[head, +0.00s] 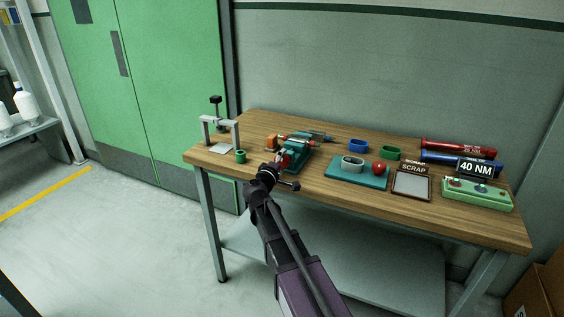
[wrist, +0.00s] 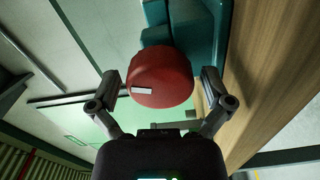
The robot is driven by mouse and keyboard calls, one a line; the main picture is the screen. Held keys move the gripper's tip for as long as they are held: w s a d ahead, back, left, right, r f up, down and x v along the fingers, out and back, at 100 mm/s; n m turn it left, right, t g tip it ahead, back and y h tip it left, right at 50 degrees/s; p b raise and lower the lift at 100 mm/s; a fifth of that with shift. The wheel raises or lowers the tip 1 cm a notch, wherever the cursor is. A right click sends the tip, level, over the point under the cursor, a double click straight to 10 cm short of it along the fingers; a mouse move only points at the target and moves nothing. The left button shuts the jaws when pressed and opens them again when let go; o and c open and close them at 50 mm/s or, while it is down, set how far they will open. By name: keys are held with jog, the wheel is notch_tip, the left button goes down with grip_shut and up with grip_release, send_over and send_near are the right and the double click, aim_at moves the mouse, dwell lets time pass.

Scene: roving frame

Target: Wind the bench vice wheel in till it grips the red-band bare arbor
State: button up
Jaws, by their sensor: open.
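The teal bench vice (head: 297,158) stands near the bench's front edge, left of centre. Its red wheel (head: 284,160) is on the near side, partly hidden by my gripper (head: 274,168). In the wrist view the wheel (wrist: 163,70) has a white mark on its lower rim, and the teal vice body (wrist: 192,28) is behind it. My gripper (wrist: 161,82) is open, with one finger on each side of the wheel. I cannot tell whether the fingers touch it. A small red-marked part (head: 287,138) lies at the vice's far end; I cannot tell whether it is the arbor.
A grey press frame (head: 220,124) and green ring (head: 240,156) are left of the vice. Blue (head: 358,146) and green (head: 391,153) rings lie behind.

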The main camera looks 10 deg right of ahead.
jog(key=shift+s+a, duration=0.1)
jog(key=v, duration=1.1)
jog(key=shift+s+a, duration=0.2)
jog(key=shift+s, duration=0.1)
dwell(0.4)
